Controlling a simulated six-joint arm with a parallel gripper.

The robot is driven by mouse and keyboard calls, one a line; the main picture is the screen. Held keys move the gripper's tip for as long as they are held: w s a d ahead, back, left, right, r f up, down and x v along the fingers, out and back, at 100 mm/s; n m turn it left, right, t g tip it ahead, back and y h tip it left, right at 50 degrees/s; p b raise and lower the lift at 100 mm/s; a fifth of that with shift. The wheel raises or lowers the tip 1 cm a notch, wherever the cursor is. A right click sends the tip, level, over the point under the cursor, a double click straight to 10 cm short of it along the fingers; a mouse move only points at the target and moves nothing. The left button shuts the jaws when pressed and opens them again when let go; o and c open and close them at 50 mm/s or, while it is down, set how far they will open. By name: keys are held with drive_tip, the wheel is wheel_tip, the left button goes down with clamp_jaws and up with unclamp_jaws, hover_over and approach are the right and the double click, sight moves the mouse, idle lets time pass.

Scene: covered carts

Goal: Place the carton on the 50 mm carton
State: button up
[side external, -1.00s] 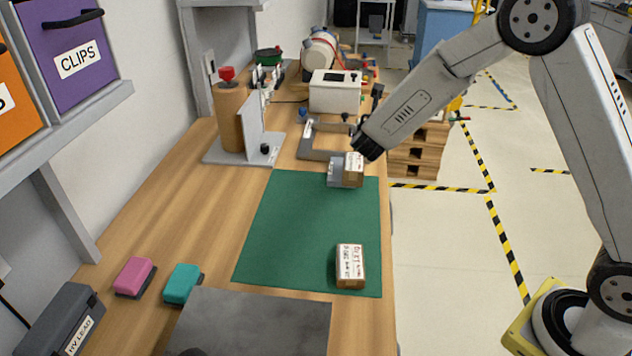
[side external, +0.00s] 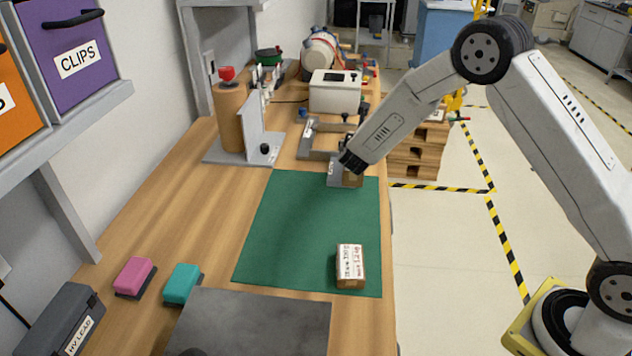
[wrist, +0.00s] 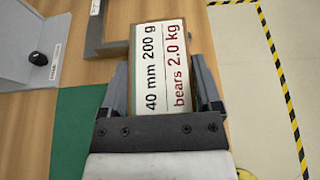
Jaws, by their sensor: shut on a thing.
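My gripper (wrist: 165,95) is shut on a carton (wrist: 168,62) whose white label reads 40 mm 200 g, bears 2.0 kg. A finger lies along each side of it. In the side external view my gripper (side external: 350,168) is over this brown carton (side external: 353,180) at the far right edge of the green mat, hiding most of it. I cannot tell whether it touches the surface below. Another brown carton (side external: 350,267) with a white label sits alone on the near right part of the mat; its label is too small to read.
The green mat (side external: 300,225) is clear between the two cartons. A grey frame fixture (side external: 318,150) and a grey stand (side external: 250,135) are beyond it. Pink (side external: 134,273) and teal (side external: 182,282) blocks and a grey plate (side external: 260,325) lie nearer the front.

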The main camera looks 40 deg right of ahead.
drive_tip(key=shift+f, duration=0.95)
drive_tip(key=shift+f, duration=0.15)
drive_tip(key=o, duration=1.2)
drive_tip(key=v, duration=1.2)
